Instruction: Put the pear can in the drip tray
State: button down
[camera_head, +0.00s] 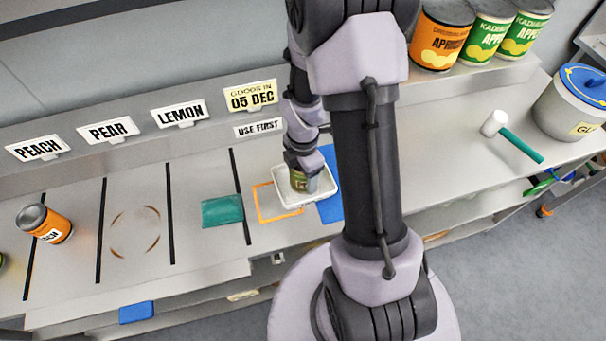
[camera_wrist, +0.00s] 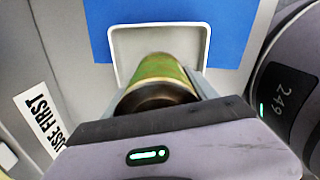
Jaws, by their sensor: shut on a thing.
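A green can (camera_head: 299,181) with a dark end is held in my gripper (camera_head: 306,176); its label cannot be read. In the wrist view the same can (camera_wrist: 158,72) shows between the gripper body and the white tray. The white drip tray (camera_head: 290,203) lies under and around the can in the head view, partly on a blue mat. Its rim (camera_wrist: 112,45) also shows in the wrist view. My gripper is shut on the can. Whether the can touches the tray floor cannot be told.
An orange outlined square (camera_head: 262,205) and a teal block (camera_head: 222,211) lie left of the tray. A peach can (camera_head: 44,223) stands far left. A mallet (camera_head: 512,136) and a lidded pot (camera_head: 572,104) are at right. The PEAR lane (camera_head: 134,232) is empty.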

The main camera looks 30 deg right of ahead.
jog(key=shift+f, duration=0.2)
jog(key=c, duration=0.6)
grip_release()
jog(key=shift+o, duration=0.2)
jog(key=shift+r, duration=0.1)
notch_tip(320, 180, up, 12)
jog(key=p, duration=0.4)
jog(key=shift+r, duration=0.15)
jog(key=s+a+r+m+t, duration=0.2)
jog(key=s+a+r+m, duration=0.1)
jog(key=a+r+m, duration=0.2)
jog(key=s+a+r+m+t+y, duration=0.1)
jog(key=s+a+r+m, duration=0.3)
jog(key=r+m, duration=0.5)
jog(key=s+a+r+m+t+y, duration=0.1)
jog(key=s+a+r+m+t, duration=0.1)
jog(key=s+a+r+m, duration=0.2)
notch_tip(320, 180, up, 3)
jog(key=a+m, duration=0.1)
jog(key=m, duration=0.3)
jog(key=shift+s+a+t, duration=0.15)
jog(key=shift+a+t, duration=0.15)
jog(key=shift+t, duration=0.1)
